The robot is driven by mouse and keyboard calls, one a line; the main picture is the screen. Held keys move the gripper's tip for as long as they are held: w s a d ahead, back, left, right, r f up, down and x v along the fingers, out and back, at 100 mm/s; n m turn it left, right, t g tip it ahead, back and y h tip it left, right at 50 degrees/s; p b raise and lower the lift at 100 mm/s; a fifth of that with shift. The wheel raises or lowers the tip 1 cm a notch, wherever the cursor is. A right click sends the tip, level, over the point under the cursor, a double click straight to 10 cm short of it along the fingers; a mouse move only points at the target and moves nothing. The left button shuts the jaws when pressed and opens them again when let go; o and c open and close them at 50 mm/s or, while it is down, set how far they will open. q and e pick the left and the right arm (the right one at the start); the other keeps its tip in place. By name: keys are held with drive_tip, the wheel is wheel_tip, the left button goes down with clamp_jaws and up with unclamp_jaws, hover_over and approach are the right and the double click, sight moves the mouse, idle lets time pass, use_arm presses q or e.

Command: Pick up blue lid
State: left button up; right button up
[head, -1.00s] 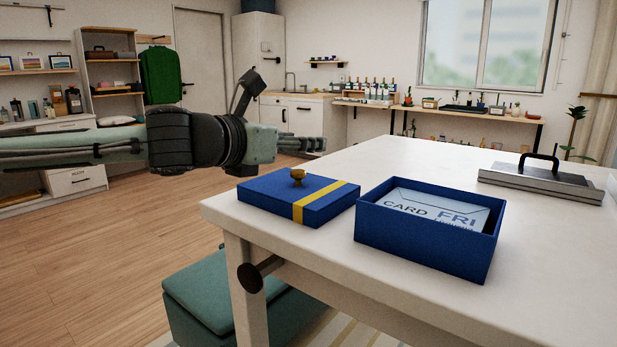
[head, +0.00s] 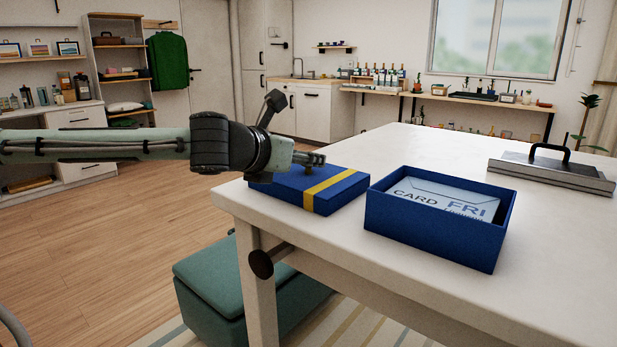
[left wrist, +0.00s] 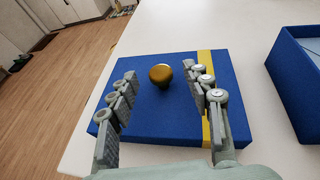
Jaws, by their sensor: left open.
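The blue lid (head: 339,195) with a yellow stripe lies on the white table near its left corner. In the left wrist view the lid (left wrist: 160,122) has a round gold knob (left wrist: 161,74) on top. My left gripper (head: 318,159) is at the knob in the head view. In the left wrist view the left gripper (left wrist: 163,82) is open, with the knob between its fingertips and a gap on both sides. In the head view the fingers partly hide the knob. My right gripper is not in view.
An open blue box (head: 432,232) with a card inside stands right of the lid, a small gap apart. A metal plate with a black handle (head: 550,172) lies farther back right on the white table (head: 400,150). A teal bench (head: 215,285) stands below.

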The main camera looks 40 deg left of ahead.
use_arm(q)
drive_tip(key=x, duration=0.1)
drive_tip(key=b+x, duration=0.1)
drive_tip(key=shift+w+a+f, duration=0.15)
drive_tip(key=shift+f, duration=0.2)
drive_tip(key=shift+w, duration=0.55)
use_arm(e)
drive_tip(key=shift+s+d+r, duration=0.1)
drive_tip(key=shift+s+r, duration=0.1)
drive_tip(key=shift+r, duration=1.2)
use_arm(q)
drive_tip(key=shift+c, duration=0.6)
clamp_jaws()
